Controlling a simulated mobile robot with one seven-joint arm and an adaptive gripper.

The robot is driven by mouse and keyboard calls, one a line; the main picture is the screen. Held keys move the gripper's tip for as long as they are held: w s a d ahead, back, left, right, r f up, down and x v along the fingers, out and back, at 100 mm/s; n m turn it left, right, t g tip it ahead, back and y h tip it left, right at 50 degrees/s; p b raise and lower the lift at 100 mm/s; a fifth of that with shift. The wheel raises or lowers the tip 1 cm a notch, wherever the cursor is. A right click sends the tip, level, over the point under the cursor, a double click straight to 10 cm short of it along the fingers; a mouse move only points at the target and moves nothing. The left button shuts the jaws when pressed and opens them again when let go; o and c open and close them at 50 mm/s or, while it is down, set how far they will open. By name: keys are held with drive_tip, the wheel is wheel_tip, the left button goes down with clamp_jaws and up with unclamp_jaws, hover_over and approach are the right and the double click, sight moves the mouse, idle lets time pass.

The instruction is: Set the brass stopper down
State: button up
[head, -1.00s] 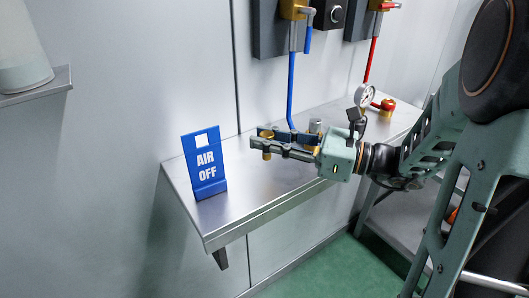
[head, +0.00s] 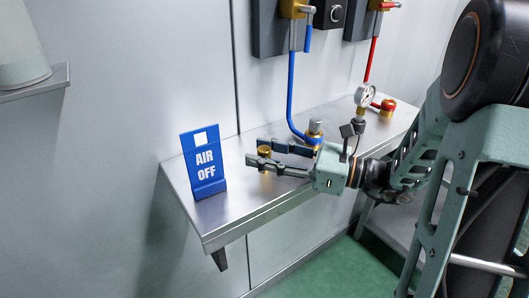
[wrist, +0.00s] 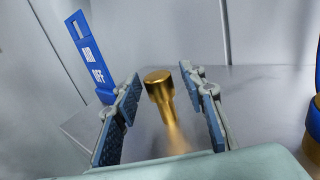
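The brass stopper (head: 264,153) is a small gold cylinder with a wide head and a narrower shank. In the wrist view the stopper (wrist: 159,88) appears upright on the steel shelf (head: 225,213), with a golden reflection below it. My gripper (head: 257,151) is open around it, low over the shelf. In the wrist view my gripper (wrist: 163,108) has one blue-padded finger on each side, with a clear gap between the stopper and both pads. The shank's foot is hard to make out in the head view.
A blue "AIR OFF" sign (head: 204,163) stands on the shelf left of my gripper. A brass fitting with a blue hose (head: 291,90) is just behind my fingers. A pressure gauge (head: 365,95) and a red-capped fitting (head: 387,107) stand farther right. The shelf's front left is clear.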

drive_tip(key=shift+d+r, duration=0.15)
drive_tip(key=shift+r, duration=0.05)
drive_tip(key=v, duration=1.1)
drive_tip(key=shift+s+d, duration=0.15)
drive_tip(key=shift+d, duration=0.2)
